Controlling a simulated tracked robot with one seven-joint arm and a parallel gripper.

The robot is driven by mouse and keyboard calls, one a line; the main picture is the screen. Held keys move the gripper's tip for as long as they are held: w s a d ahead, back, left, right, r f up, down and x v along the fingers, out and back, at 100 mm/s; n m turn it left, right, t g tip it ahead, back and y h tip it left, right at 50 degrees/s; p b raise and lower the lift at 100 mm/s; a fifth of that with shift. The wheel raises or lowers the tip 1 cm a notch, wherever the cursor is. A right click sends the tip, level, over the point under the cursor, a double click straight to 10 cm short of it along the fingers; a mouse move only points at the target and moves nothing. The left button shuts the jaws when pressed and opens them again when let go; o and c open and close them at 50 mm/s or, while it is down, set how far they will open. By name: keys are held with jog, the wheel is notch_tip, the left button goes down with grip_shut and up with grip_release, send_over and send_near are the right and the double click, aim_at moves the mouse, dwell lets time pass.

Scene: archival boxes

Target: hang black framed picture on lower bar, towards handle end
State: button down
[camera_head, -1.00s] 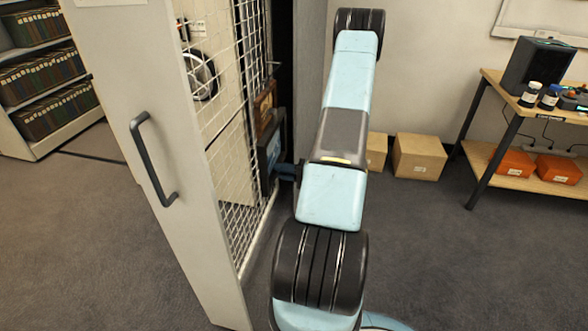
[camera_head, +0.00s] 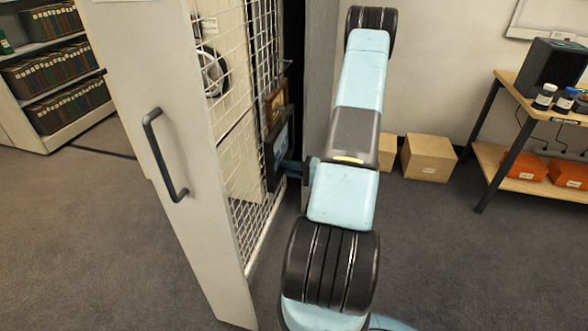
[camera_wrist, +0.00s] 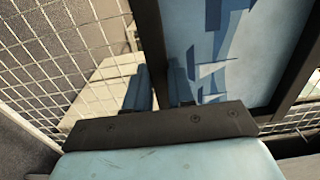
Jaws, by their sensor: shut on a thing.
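The black framed picture (camera_head: 279,146), with a blue image, is upright beside the wire mesh screen (camera_head: 240,130) of the pull-out rack. My gripper is shut on its side rail, with one blue finger on each side, in the wrist view (camera_wrist: 160,88). In the head view my forearm hides most of the gripper. The picture's blue face (camera_wrist: 225,45) fills the upper right of the wrist view. The rack's dark handle (camera_head: 165,155) is on the near end panel. I cannot tell the lower bar from the mesh, or whether the picture touches it.
A brown wooden frame (camera_head: 276,104) hangs on the mesh just above and behind the black one. A pale panel (camera_wrist: 100,88) is on the mesh at left. Cardboard boxes (camera_head: 428,157) and a workbench (camera_head: 510,135) stand at right. The floor left of the rack is clear.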

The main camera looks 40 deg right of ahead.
jog(key=x, duration=0.7)
dwell(0.6)
jog(key=shift+x, duration=1.9)
jog(key=shift+w+a, duration=0.2)
jog(key=shift+w, duration=0.05)
jog(key=shift+w+a+r, duration=0.1)
jog(key=shift+w+a, duration=0.05)
jog(key=shift+w, duration=0.1)
jog(key=shift+x, duration=0.85)
dwell(0.9)
jog(key=shift+s+f, duration=0.1)
jog(key=shift+f, duration=0.2)
dwell(0.3)
jog(key=shift+s+f, duration=0.1)
jog(key=shift+f, duration=1.35)
dwell(0.5)
